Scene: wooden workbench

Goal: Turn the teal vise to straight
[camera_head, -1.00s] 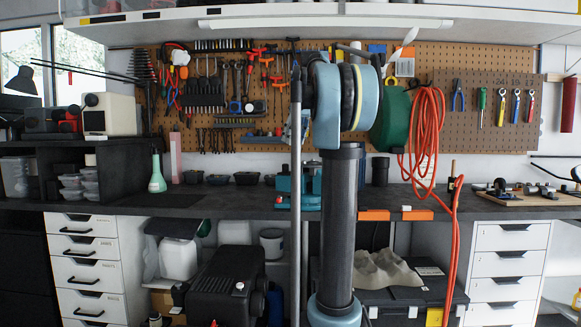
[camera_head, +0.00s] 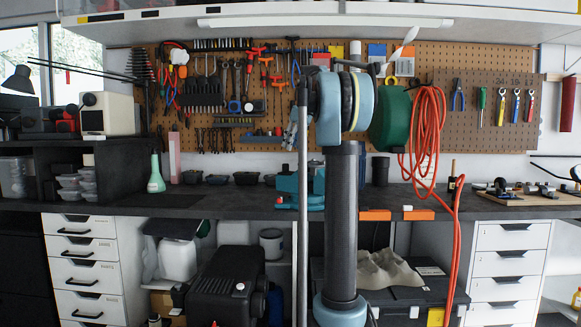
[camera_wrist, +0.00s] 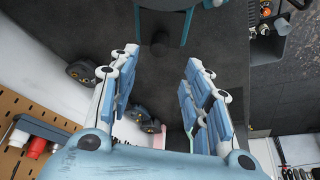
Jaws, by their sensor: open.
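The teal vise (camera_head: 287,183) stands on the dark workbench near its middle in the head view. My arm and a grey pole hide much of it, so I cannot tell its angle. My gripper (camera_head: 291,128) shows only partly in the head view, above the vise and in front of the pegboard. In the wrist view my gripper (camera_wrist: 160,58) is open with nothing between its pale blue fingers. Beyond the fingertips a teal part (camera_wrist: 188,22) shows at the top edge beside a dark round knob; it looks like part of the vise.
The workbench (camera_head: 240,206) has small dark bins (camera_head: 218,179) and a green funnel-like bottle (camera_head: 156,175) left of the vise. Orange hose (camera_head: 428,125) hangs at the right. A pegboard (camera_head: 500,80) with tools stands behind. A board with hardware (camera_head: 520,195) lies at the far right.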

